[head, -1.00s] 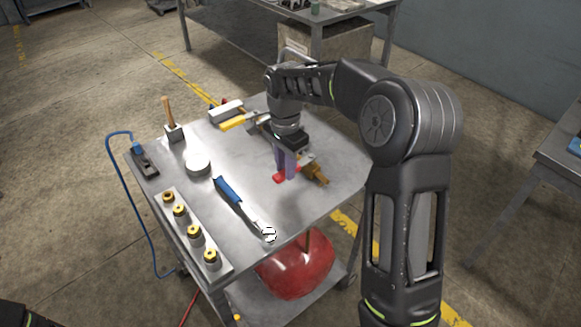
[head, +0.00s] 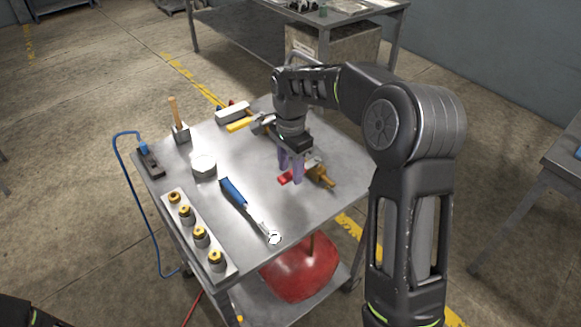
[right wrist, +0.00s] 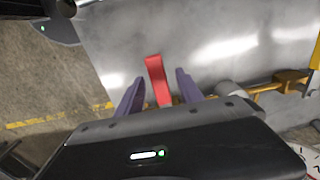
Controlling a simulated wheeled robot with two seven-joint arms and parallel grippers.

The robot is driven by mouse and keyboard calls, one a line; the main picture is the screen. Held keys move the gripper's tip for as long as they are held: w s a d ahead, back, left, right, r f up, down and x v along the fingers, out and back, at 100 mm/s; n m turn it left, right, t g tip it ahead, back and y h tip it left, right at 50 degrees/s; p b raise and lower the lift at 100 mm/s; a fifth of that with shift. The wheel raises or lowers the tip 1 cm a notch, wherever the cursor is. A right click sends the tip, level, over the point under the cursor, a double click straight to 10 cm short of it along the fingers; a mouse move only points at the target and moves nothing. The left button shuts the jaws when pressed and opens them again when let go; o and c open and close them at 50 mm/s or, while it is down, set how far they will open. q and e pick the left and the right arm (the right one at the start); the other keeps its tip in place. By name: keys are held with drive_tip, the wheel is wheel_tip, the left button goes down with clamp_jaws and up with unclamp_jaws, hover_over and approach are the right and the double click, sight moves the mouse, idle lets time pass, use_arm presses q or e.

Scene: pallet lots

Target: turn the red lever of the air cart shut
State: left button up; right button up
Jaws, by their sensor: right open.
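The red lever (head: 285,179) sits on the brass valve (head: 323,177) at the right part of the cart top. In the right wrist view the red lever (right wrist: 157,80) stands between the two purple fingers of my right gripper (right wrist: 159,92), with a gap on both sides. The right gripper (head: 291,172) also shows in the head view, pointing down over the lever, and it is open. The gripper partly hides the lever and valve in the head view. My left gripper is not in view.
A blue-handled wrench (head: 246,207), a white round piece (head: 203,167), a rack of brass-topped fittings (head: 221,270) and a wooden-handled tool (head: 174,112) are on the cart. A yellow-and-white item (head: 236,117) lies behind the gripper. A red tank (head: 300,270) sits below.

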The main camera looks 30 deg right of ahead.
sight(291, 172)
drive_tip(key=shift+r, duration=0.1)
wheel_tip(291, 172, up, 8)
drive_tip(key=shift+f, duration=0.2)
idle(0.7)
